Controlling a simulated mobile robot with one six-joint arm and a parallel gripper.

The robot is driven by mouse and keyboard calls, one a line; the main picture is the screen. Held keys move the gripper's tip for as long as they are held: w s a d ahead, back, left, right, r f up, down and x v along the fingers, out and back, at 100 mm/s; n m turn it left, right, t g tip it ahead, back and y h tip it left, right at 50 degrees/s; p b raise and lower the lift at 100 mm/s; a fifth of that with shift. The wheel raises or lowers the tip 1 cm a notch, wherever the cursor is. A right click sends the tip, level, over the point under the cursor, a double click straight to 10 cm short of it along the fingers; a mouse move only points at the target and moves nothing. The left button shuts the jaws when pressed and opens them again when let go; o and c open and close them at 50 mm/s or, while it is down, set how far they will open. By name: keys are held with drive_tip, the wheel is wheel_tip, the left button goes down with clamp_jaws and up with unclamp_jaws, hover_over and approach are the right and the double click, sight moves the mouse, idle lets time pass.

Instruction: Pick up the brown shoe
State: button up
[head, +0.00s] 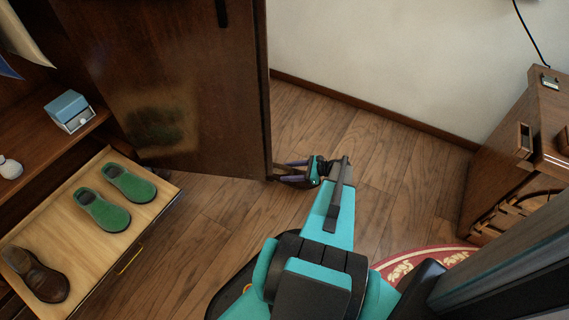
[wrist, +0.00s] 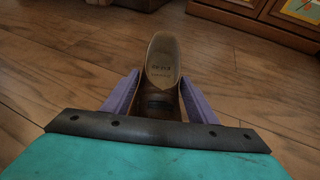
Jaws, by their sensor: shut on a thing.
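A brown shoe (wrist: 162,62) stands between the two purple fingers of my gripper (wrist: 160,88) in the wrist view, its tan insole and opening facing the camera. The fingers are closed against its sides. In the head view my gripper (head: 288,172) is low over the floor beside the bottom edge of the armoire door. The held shoe cannot be made out there; the door seems to hide it. Another brown shoe (head: 36,275) lies in the open drawer (head: 62,240) at the lower left, well away from my gripper.
Two green shoes (head: 103,210) (head: 129,183) lie in the drawer. A blue box (head: 69,110) sits on the shelf above. The open armoire door (head: 180,90) stands close left of my gripper. A wooden cabinet (head: 510,150) and red rug (head: 425,262) are at right. The floor beyond is clear.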

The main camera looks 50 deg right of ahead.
drive_tip(key=s+a+p, duration=0.1)
drive_tip(key=s+a, duration=0.3)
drive_tip(key=s, duration=0.3)
drive_tip(key=shift+s+a+r+p, duration=0.25)
drive_tip(key=shift+a+r+p, duration=0.1)
drive_tip(key=shift+r, duration=0.1)
drive_tip(key=shift+s, duration=0.15)
